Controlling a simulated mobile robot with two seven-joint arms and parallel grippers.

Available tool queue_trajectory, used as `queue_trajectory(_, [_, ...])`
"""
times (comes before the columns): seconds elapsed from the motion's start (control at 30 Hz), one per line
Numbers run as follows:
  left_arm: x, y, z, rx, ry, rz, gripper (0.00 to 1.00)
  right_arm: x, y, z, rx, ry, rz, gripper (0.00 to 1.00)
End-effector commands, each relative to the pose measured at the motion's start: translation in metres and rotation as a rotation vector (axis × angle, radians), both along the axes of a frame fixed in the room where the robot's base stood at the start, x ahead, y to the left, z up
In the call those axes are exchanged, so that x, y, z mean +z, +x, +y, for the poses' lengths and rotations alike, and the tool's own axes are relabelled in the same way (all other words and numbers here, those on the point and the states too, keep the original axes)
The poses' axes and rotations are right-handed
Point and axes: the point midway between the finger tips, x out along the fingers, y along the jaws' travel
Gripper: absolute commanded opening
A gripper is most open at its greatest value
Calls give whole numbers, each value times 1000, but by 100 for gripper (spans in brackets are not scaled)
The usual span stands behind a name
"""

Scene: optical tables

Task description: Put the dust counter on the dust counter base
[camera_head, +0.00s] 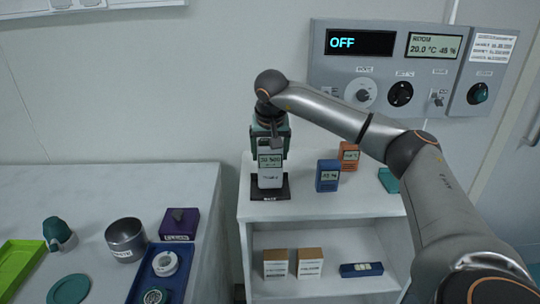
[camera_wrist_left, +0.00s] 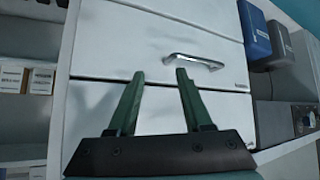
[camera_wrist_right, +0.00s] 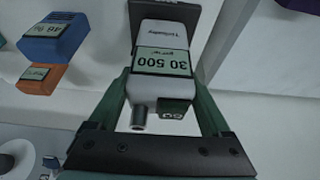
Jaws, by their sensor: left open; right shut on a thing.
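The dust counter (camera_head: 270,177) is a white upright device with a green display. It also shows in the right wrist view (camera_wrist_right: 161,62), its display reading 30 500. My right gripper (camera_head: 270,148) is shut on its upper part from above. The dust counter base (camera_head: 283,190) is a flat black plate on the white shelf top. The counter stands upright over it, its lower end at the plate; I cannot tell whether they touch. My left gripper (camera_wrist_left: 160,74) is open and empty, in front of a white drawer with a metal handle (camera_wrist_left: 193,61).
A blue device (camera_head: 327,176) and an orange device (camera_head: 349,156) stand right of the base. The left table holds a metal cup (camera_head: 126,239), a purple box (camera_head: 180,223) and a blue tray (camera_head: 133,292). A control panel (camera_head: 390,38) hangs on the wall behind.

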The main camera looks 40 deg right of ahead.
Motion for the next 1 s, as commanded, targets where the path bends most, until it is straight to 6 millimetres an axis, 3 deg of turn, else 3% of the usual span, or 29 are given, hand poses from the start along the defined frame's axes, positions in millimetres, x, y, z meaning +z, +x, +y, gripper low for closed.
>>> queue_trajectory(0.4, [6, 3, -5, -7, -7, -11, 50, -9, 0, 0, 1, 1, -6, 0])
queue_trajectory(0.43, [6, 3, -5, -8, -8, -11, 50, -11, 0, 0, 1, 1, -2, 83])
queue_trajectory(0.57, [6, 3, -5, -8, -8, -11, 50, -10, 0, 0, 0, 1, -2, 98])
queue_trajectory(0.87, [4, 3, -5, -7, -7, -9, 50, -8, 0, 0, 0, 1, -4, 100])
queue_trajectory(1.0, [4, 2, -4, -7, -5, -6, 50, 8, -4, 4, 1, 1, -6, 100])
